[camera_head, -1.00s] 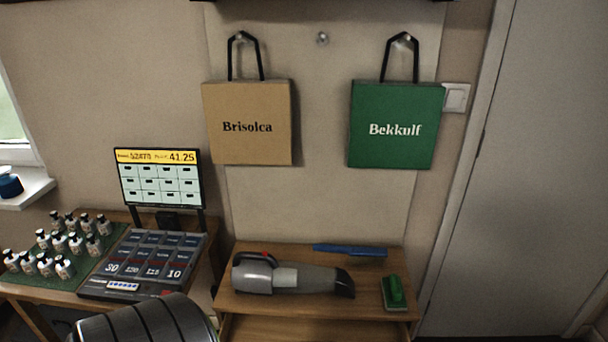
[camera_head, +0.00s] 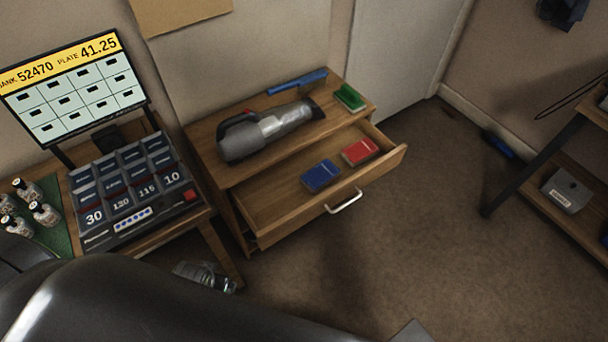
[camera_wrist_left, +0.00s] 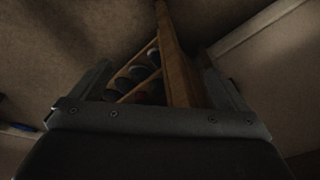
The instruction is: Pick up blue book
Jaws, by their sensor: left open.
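A small blue book (camera_head: 320,176) lies flat in the open drawer (camera_head: 372,178) of a wooden stand, in the head view. A red book (camera_head: 360,151) lies just right of it and a little farther back. In the left wrist view my left gripper (camera_wrist_left: 155,66) is open, with nothing seen between its fingers. A wooden edge and several dark round items in a rack show beyond it. The blue book cannot be made out in that view. In the head view my dark arm covers the lower left, and I cannot make out the left fingers there. My right gripper is not in view.
A metal handle (camera_head: 344,202) projects from the drawer front. Floor ahead is clear.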

